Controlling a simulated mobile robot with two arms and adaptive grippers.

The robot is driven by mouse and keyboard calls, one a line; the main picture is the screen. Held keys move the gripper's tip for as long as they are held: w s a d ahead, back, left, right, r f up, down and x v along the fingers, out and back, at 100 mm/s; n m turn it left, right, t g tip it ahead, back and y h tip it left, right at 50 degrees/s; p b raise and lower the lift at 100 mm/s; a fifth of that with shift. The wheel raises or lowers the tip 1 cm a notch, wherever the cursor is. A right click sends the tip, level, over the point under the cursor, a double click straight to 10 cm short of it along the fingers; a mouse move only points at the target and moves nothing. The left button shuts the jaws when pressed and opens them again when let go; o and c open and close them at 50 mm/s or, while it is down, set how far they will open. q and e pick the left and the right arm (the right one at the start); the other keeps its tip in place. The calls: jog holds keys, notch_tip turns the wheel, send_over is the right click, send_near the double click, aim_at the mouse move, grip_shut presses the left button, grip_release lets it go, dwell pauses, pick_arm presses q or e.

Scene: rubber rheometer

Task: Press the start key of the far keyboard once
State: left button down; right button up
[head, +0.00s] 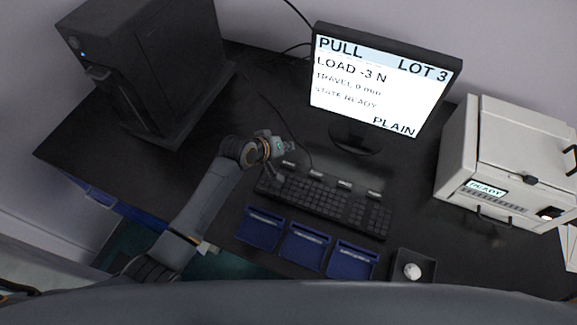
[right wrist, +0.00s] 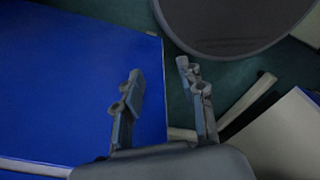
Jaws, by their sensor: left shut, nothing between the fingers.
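A black keyboard (head: 335,207) lies on the dark desk in front of the monitor (head: 380,85). Several small labels (head: 345,184) line its back edge, too small to read. I cannot tell which key is the start key. My left gripper (head: 276,176) is shut and empty at the keyboard's left end, its fingers pointing down. I cannot tell if its tips touch a key; the wrist and fingers hide part of that end. My right gripper (right wrist: 158,70) is open and empty in the right wrist view, away from the keyboard.
The monitor shows "PULL", "LOT 3" and "STATE READY". A black computer tower (head: 150,65) stands at the left, a white machine (head: 510,160) at the right.

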pick_arm(q)
jog(key=b, duration=0.4)
send_over(287, 165)
notch_tip(287, 165, down, 5)
jog(key=shift+r, duration=0.2)
jog(key=shift+f+b, duration=0.3)
jog(key=shift+f, duration=0.55)
jog(key=shift+f, duration=0.15)
jog(key=shift+f, duration=0.25)
